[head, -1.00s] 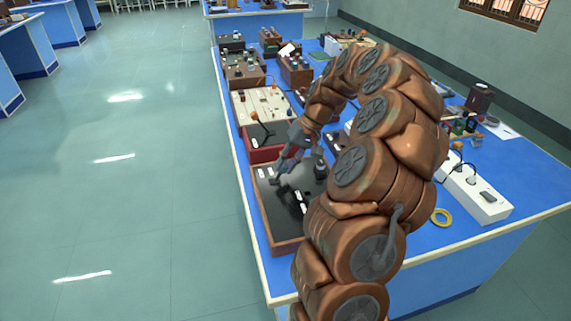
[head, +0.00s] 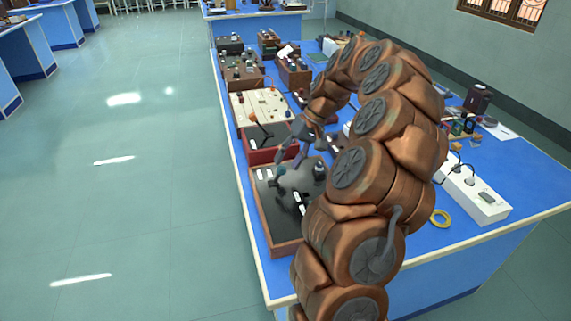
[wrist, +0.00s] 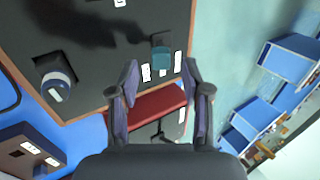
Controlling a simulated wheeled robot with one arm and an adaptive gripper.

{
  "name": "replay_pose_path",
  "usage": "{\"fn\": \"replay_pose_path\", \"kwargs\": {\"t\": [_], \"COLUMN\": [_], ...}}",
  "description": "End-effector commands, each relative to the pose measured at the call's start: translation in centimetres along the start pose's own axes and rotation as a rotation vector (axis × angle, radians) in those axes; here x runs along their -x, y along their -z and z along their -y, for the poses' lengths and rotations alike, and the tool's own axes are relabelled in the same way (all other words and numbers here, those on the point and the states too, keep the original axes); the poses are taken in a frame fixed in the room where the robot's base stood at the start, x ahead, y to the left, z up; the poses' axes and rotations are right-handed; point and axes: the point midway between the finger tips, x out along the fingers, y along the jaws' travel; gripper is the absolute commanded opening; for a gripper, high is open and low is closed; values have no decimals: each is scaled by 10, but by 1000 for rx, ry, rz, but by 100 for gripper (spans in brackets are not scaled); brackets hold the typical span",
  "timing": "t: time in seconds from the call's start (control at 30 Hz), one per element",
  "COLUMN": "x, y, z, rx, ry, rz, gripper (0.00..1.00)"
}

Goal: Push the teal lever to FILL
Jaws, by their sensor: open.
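The teal lever (wrist: 161,58) stands on a dark panel (wrist: 95,45) in the wrist view, beside small white labels (wrist: 163,72) that are too small to read. In the head view the teal lever (head: 281,170) is a small spot near the far left corner of the wooden-framed dark panel (head: 268,222). My gripper (wrist: 160,80) is open and empty, its two fingers spread to either side of the lever's line in the wrist view. In the head view my gripper (head: 290,162) is right by the lever; I cannot tell whether they touch.
A red box (head: 262,155) lies just beyond the panel. Several instruments crowd the blue bench (head: 243,185) behind. The floor at left is clear.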

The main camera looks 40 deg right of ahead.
Motion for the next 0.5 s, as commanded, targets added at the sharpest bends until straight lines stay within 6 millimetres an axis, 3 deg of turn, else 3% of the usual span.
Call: {"fn": "replay_pose_path", "kwargs": {"t": [0.5], "x": [74], "y": [1], "z": [0], "rx": [0], "ry": [-1], "rz": [-2], "gripper": [48]}}
